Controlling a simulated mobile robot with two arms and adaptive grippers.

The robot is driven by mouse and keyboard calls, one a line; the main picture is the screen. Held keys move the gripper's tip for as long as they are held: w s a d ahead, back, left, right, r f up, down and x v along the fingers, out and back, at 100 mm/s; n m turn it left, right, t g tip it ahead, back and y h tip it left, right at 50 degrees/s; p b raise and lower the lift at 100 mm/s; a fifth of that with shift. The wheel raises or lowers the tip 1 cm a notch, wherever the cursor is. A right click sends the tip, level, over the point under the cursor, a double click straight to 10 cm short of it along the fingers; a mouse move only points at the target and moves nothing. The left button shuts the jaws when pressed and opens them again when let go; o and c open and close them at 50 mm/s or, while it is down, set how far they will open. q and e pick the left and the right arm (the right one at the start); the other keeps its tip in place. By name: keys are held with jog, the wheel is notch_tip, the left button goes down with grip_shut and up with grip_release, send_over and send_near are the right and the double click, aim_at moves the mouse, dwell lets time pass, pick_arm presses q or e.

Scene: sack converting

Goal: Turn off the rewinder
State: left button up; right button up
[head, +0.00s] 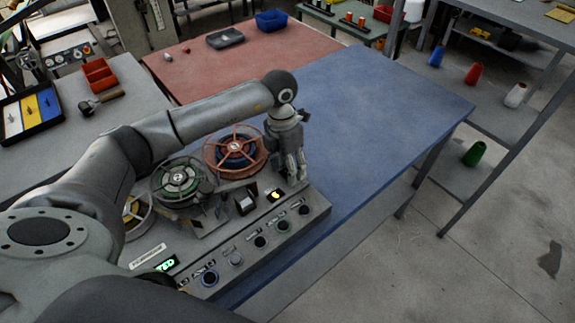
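The rewinder (310,218) is a grey machine on the blue table, with reels on top and a front control panel. A red-brown reel (236,150) and a green reel (180,180) show; a yellowish one is partly hidden by my arm. A dark switch (245,203) stands on its top beside a lit yellow lamp (275,195). Several round knobs or buttons, such as a dark green-ringed one (282,226), line the front. A green display (167,264) glows. My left gripper (296,176) points down above the machine's far right end, right of the red-brown reel; its finger gap is unclear.
The blue table (385,105) is clear beyond the machine. A red table (245,65) behind it holds a dark tray (225,38) and a blue bin (271,20). Shelves at right hold coloured cones.

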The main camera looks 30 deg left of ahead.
pick_arm(q)
jog(key=c, duration=0.8)
jog(key=shift+d+t+y+b, duration=0.2)
jog(key=shift+t+y+b, duration=0.15)
jog(key=shift+y, duration=0.25)
jog(key=shift+s, duration=0.1)
jog(key=o, duration=1)
notch_tip(320, 180, up, 12)
